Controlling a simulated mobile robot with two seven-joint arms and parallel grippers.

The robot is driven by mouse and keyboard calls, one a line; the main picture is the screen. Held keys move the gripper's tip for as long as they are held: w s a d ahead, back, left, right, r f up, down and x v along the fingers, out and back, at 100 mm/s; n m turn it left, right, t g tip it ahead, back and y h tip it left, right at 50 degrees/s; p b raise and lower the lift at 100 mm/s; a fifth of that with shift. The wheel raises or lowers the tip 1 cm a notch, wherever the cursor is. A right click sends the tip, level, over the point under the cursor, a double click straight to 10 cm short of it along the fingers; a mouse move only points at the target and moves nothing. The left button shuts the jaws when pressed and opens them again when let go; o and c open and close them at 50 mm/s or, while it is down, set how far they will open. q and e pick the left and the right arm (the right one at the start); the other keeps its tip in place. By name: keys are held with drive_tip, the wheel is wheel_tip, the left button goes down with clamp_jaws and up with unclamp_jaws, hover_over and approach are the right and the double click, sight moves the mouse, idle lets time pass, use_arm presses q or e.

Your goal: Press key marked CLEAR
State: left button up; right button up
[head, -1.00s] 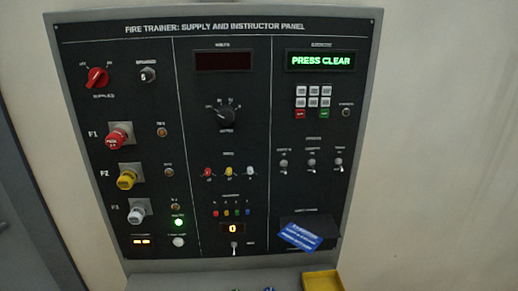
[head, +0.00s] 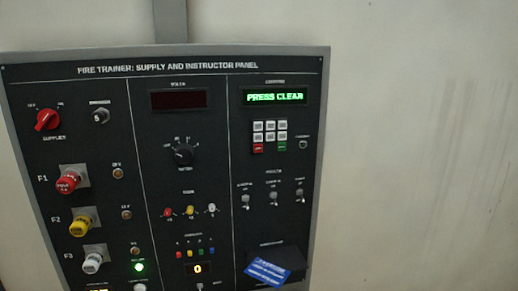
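The keypad (head: 270,136) sits in the right column of the panel (head: 193,225), below a display (head: 275,97) that reads PRESS CLEAR in green. It has several pale keys, with a red key (head: 258,148) at bottom left and a green key (head: 282,147) at bottom right. The key lettering is too small to read, so I cannot tell which key is marked CLEAR. Neither of my grippers is in the head view.
A rotary dial (head: 184,153), a red supplies knob (head: 47,120) and red, yellow and white knobs fill the left and middle columns. Toggle switches (head: 273,197) and a blue tag (head: 267,272) lie below the keypad. The wall at right is bare.

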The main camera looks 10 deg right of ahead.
drive_tip(key=shift+w, duration=0.1)
drive_tip(key=c, duration=0.5)
drive_tip(key=shift+w+r, duration=0.1)
drive_tip(key=shift+w, duration=0.05)
clamp_jaws()
drive_tip(key=shift+s, duration=0.25)
drive_tip(key=shift+w, duration=0.1)
